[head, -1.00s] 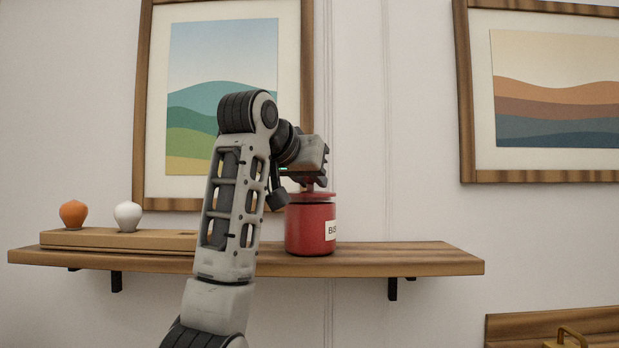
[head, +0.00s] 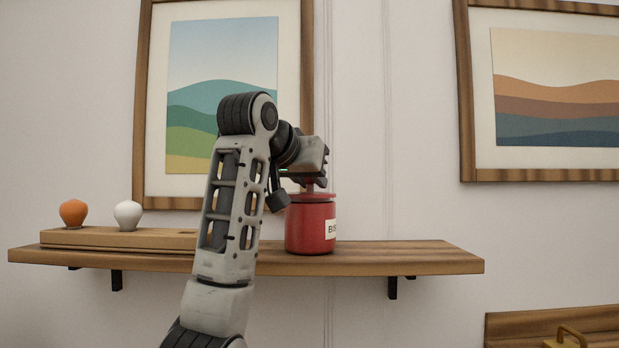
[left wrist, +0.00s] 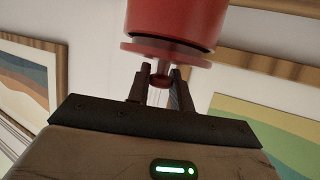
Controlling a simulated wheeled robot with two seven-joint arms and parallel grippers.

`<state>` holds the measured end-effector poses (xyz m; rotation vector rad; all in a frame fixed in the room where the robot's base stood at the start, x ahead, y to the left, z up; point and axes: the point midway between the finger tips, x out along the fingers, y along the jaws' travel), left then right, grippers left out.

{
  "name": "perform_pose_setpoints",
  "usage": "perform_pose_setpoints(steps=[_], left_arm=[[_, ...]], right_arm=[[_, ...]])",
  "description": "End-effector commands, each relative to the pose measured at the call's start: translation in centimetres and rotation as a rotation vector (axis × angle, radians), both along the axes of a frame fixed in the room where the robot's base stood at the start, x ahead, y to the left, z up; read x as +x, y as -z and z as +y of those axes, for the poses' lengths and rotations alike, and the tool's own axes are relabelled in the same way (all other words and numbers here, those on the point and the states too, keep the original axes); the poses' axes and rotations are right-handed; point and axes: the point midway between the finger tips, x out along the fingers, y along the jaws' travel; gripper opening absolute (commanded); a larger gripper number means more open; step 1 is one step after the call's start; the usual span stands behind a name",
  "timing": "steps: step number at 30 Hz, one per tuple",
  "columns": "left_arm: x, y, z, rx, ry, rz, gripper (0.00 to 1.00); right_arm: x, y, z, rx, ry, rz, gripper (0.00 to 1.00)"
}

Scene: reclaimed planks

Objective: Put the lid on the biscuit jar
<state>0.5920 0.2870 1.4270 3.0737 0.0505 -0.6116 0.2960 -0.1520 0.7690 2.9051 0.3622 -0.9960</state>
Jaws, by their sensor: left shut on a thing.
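The red biscuit jar (head: 310,230) stands upright on the wooden shelf, its white label partly in view at the right. The red lid (head: 318,197) is level at the jar's mouth, and it also shows in the left wrist view (left wrist: 165,53) against the jar (left wrist: 175,18). There the lid looks shifted a little to one side of the rim. I cannot tell whether it is fully seated. My left gripper (head: 312,183) is above the lid, shut on its knob; the fingers (left wrist: 160,80) flank the knob in the left wrist view. My right gripper is not in view.
The shelf (head: 410,260) is clear right of the jar. A wooden board (head: 120,239) at its left holds an orange knob-shaped piece (head: 73,213) and a white one (head: 128,215). Framed pictures hang behind. A brass handle (head: 570,335) shows at lower right.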

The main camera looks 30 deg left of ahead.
Motion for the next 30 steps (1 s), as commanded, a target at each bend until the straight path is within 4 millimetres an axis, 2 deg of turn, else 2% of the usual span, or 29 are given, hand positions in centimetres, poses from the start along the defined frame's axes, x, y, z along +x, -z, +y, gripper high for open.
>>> perform_pose_setpoints(steps=[9,10,12,13,18,19,21,30], left_arm=[[0.0,0.0,0.0,0.0,0.0,-0.001,0.0],[0.0,0.0,0.0,0.0,0.0,0.0,0.25],[0.01,0.0,0.0,0.0,0.0,0.0,0.44],[0.01,0.0,0.0,0.0,0.0,0.0,0.47],[0.01,0.01,0.0,0.0,0.0,0.0,0.47],[0.01,0.03,0.0,0.0,0.0,0.0,0.5],[0.01,0.03,0.0,0.0,0.0,0.0,0.69],[0.01,-0.09,-0.01,0.0,0.0,0.0,0.69]], right_arm=[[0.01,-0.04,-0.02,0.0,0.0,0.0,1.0],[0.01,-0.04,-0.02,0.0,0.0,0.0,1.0],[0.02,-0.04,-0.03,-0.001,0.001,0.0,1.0],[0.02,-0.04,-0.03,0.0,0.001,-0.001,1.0],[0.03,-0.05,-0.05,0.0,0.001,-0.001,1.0],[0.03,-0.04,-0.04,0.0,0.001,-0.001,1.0],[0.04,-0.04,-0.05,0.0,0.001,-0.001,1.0],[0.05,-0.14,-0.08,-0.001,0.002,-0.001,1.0]])
